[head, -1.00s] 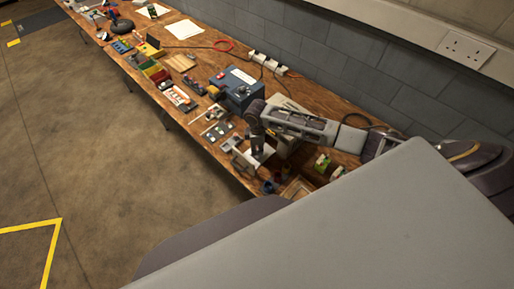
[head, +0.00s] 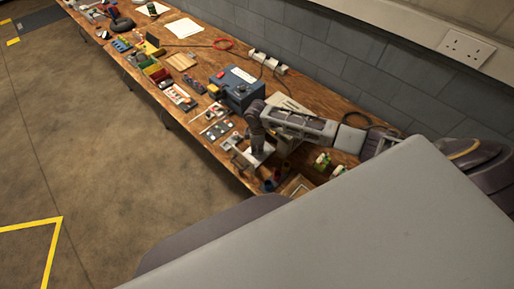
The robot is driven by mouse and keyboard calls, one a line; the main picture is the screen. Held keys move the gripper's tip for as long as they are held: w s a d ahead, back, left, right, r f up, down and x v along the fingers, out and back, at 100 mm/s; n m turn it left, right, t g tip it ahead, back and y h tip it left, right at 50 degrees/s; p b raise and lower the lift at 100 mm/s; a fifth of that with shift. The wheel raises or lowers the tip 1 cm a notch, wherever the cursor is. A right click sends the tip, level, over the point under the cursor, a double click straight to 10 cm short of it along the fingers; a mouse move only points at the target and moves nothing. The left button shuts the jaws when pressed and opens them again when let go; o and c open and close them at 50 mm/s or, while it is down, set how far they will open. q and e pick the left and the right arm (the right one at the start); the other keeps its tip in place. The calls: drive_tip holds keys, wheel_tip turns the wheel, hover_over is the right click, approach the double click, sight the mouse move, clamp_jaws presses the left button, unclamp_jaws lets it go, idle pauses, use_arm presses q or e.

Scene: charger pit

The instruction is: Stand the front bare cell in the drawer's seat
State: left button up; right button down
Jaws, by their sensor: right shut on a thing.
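My right gripper (head: 258,148) points down over the front part of the bench, near a pale plate or fixture (head: 241,158). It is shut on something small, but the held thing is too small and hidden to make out. Small dark cylinders (head: 268,185) stand just in front of it, near the bench's front edge; I cannot tell whether they are the bare cells. Green-and-white items (head: 322,160) stand to the right. I cannot make out the drawer or its seat clearly. My left gripper is not in view.
Small trays and tools (head: 178,96) line the bench to the left. A wooden-edged tray (head: 297,187) lies at right front. A power strip (head: 268,62) runs along the wall.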

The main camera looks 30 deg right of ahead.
drive_tip(key=shift+f, duration=0.3)
idle(0.6)
drive_tip(key=c, duration=1.3)
unclamp_jaws()
drive_tip(key=shift+r+p, duration=0.15)
drive_tip(key=shift+p, duration=0.15)
drive_tip(key=shift+r+p, duration=1.1)
drive_tip(key=shift+p, duration=0.15)
drive_tip(key=shift+r+p, duration=1.05)
drive_tip(key=shift+r, duration=1.2)
